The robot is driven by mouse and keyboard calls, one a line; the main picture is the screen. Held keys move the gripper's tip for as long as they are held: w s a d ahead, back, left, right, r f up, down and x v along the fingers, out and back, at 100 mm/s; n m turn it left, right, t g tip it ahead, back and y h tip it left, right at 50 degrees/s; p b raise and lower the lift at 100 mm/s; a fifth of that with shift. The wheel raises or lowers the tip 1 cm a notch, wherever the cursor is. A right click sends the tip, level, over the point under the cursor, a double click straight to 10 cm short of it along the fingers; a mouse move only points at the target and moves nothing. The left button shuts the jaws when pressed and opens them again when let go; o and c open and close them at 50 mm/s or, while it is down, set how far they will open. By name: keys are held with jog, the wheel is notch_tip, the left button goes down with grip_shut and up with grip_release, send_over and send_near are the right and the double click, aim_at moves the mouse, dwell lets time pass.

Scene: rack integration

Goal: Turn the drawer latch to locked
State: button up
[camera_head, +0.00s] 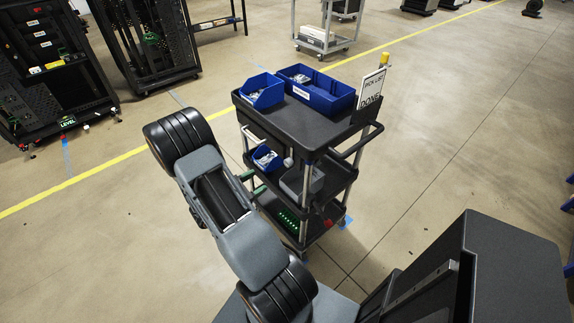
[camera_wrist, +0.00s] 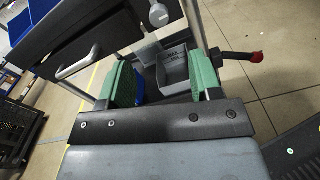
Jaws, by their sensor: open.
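The latch, a pale grey round knob (camera_wrist: 158,15), shows at the top of the wrist view, on the dark cart beside the drawer (camera_wrist: 85,45) with its silver handle (camera_wrist: 78,64). In the head view the knob (camera_head: 288,162) hangs under the cart's top right of the drawer handle (camera_head: 262,137). I cannot tell which way the latch is turned. My gripper (camera_wrist: 163,82) has two green fingers, wide apart with nothing between them. In the head view my gripper (camera_head: 251,184) is at the cart's near left side, below and left of the knob, not touching it.
The cart (camera_head: 300,125) carries blue bins (camera_head: 318,92) and a sign (camera_head: 371,87) on top. A grey bin (camera_wrist: 174,70) and a small blue bin (camera_head: 266,159) are on the middle shelf. A red-tipped lever (camera_wrist: 257,57) sticks out at right. Open floor (camera_head: 440,140) lies right.

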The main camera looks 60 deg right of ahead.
aim_at(286, 164)
jog(key=p+x, duration=0.1)
jog(key=x, duration=1.2)
jog(key=shift+d, duration=0.4)
jog(key=c, duration=0.9)
